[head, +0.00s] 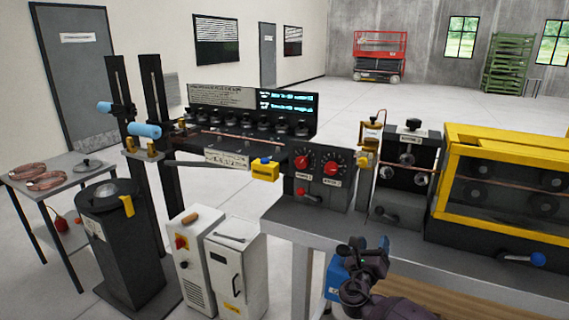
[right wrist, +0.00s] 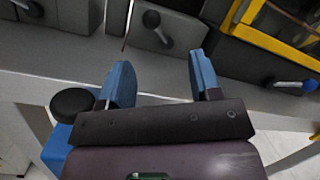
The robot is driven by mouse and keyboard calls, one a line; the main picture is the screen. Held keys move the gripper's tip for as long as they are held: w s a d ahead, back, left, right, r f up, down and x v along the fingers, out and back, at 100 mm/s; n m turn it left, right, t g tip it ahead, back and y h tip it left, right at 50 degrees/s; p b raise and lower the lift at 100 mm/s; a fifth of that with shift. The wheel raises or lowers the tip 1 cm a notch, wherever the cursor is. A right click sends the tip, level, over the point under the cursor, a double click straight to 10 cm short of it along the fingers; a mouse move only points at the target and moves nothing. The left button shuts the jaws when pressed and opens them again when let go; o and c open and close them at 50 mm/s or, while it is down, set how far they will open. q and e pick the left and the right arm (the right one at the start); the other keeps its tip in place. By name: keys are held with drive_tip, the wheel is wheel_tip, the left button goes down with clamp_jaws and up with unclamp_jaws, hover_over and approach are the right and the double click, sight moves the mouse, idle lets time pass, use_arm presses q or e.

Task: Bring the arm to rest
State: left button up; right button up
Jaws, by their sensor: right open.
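My right gripper (head: 362,257) is at the lower middle of the head view, in front of the grey bench's front edge. In the right wrist view its two blue fingers (right wrist: 158,85) stand wide apart with nothing between them. A thin copper tube (head: 250,138) runs along the rack of dark rollers at the back and also shows inside the yellow-framed machine (head: 500,140). My left gripper does not show in the head view.
The grey bench (head: 300,229) carries a control box with red knobs (head: 318,172) and a dark roller unit (head: 408,160). A black cylinder (head: 118,245), white cabinets (head: 238,270) and a side table with copper coils (head: 50,175) stand left. Open floor lies behind.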

drive_tip(key=s+f+m+g+y, duration=0.2)
drive_tip(key=s+f+m+g, duration=0.35)
drive_tip(key=s+m, duration=0.4)
drive_tip(key=s+f+m+g+y, duration=0.1)
drive_tip(key=s+f+m+g, duration=0.4)
drive_tip(key=s+m, duration=0.5)
drive_tip(key=s+a+r+m+g+y, duration=0.15)
drive_tip(key=s+m+y, duration=0.25)
drive_tip(key=s+m, duration=0.6)
drive_tip(key=s+r+m+g+y, duration=0.1)
drive_tip(key=s+r+m+y, duration=0.15)
drive_tip(key=s+m, duration=0.75)
drive_tip(key=w+f+n+t, duration=0.2)
drive_tip(key=f+t, duration=0.1)
drive_tip(key=f, duration=0.3)
drive_tip(key=w+f+n+t+y, duration=0.1)
drive_tip(key=f+n+t, duration=0.2)
drive_tip(key=f, duration=0.3)
drive_tip(key=shift+w+t, duration=0.4)
drive_tip(key=shift+t, duration=0.3)
drive_tip(key=shift+a+n+y, duration=0.1)
drive_tip(key=shift+n+y, duration=0.15)
